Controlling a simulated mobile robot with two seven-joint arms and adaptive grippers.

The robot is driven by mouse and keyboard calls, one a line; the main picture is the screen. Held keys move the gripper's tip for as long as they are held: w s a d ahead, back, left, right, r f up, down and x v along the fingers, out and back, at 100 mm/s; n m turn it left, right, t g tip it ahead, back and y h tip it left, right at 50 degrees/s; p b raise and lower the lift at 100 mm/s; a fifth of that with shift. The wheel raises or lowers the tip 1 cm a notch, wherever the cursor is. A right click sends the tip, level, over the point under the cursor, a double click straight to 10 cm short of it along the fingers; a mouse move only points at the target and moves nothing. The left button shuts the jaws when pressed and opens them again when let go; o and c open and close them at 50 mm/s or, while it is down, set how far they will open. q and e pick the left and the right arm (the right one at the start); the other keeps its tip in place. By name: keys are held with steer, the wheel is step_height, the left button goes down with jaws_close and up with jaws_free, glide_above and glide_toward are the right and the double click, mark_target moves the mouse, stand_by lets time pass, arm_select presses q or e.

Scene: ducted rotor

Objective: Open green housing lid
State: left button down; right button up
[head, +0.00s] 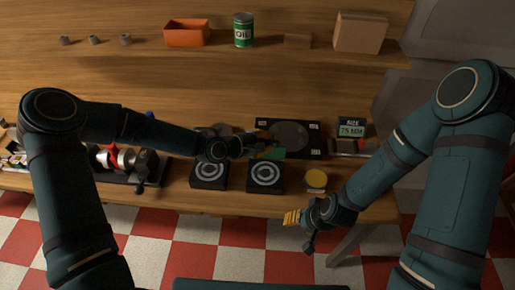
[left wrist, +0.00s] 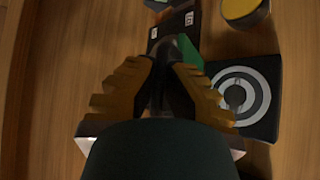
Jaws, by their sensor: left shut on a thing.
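A green piece (head: 270,153), which I take as the green housing, shows at the front left edge of a black plate, partly hidden by my left gripper. My left gripper (head: 256,143) is over it. In the left wrist view, the yellow fingers (left wrist: 165,88) are closed around a dark grey part (left wrist: 175,70), and the green surface (left wrist: 191,52) shows right behind it. Whether the dark part belongs to the lid is unclear, and the lid's angle cannot be told. My right gripper (head: 302,227) hangs in front of the table edge, away from the housing; its opening is unclear.
The black plate (head: 312,140) has a large round disc. Two black pads with ringed circles (head: 209,173) (head: 266,175) and a yellow disc (head: 316,178) lie in front. A "75 MM" sign (head: 351,130) stands right. An orange bin (head: 186,33) and oil can (head: 243,30) stand behind.

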arm_select(q)
steer(key=shift+w, duration=0.9)
steer(key=shift+w+r+b, duration=0.1)
steer(key=shift+w+b, duration=0.4)
steer(key=shift+w, duration=0.4)
steer(key=c, duration=1.1)
jaws_free()
steer(key=shift+o, duration=0.4)
steer(key=shift+w, duration=0.1)
steer(key=shift+r, duration=0.1)
steer(key=v, duration=1.2)
